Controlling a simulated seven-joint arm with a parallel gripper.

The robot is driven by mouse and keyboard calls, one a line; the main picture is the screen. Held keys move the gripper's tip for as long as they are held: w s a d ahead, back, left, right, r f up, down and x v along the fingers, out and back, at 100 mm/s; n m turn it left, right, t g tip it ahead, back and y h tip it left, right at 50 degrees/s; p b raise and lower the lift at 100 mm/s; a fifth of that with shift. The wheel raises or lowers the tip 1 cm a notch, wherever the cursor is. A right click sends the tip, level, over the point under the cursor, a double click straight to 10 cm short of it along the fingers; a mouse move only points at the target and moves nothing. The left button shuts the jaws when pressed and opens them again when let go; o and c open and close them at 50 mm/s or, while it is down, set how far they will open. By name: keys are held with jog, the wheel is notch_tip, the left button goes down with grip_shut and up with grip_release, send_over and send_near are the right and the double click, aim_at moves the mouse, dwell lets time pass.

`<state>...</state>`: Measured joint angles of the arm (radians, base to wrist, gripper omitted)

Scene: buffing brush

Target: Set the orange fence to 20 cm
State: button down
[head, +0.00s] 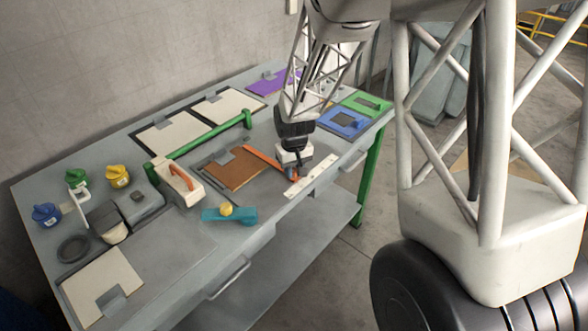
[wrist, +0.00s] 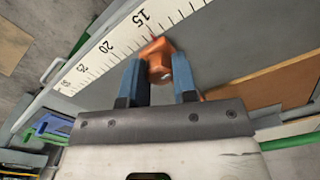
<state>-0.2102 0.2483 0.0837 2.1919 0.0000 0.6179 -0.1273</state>
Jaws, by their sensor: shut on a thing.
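The orange fence (head: 262,158) is a thin bar lying along the edge of a brown board, with its near end at my gripper (head: 291,172). In the wrist view, my gripper's blue fingers (wrist: 158,84) are shut on the orange fence's end block (wrist: 156,57). A white ruler (wrist: 118,42) runs just beyond the fingertips, marked 15, 20 and 25. The end block sits beside the ruler between 15 and 20, closer to 15. The ruler (head: 312,178) also shows in the head view along the table's front edge. My gripper hides part of the fence.
A brown board (head: 238,170) lies left of the fence, with a green bar (head: 205,139) behind it. A teal block with a yellow knob (head: 230,213) and an orange-handled tool (head: 180,184) stand to the left. Blue (head: 342,123) and green (head: 376,104) panels lie to the right.

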jog(key=shift+w+d, duration=1.7)
jog(key=shift+w, duration=0.05)
jog(key=c, duration=0.9)
grip_release()
jog(key=shift+r, duration=0.2)
notch_tip(320, 180, up, 8)
jog(key=shift+f, duration=0.25)
jog(key=shift+s, duration=0.1)
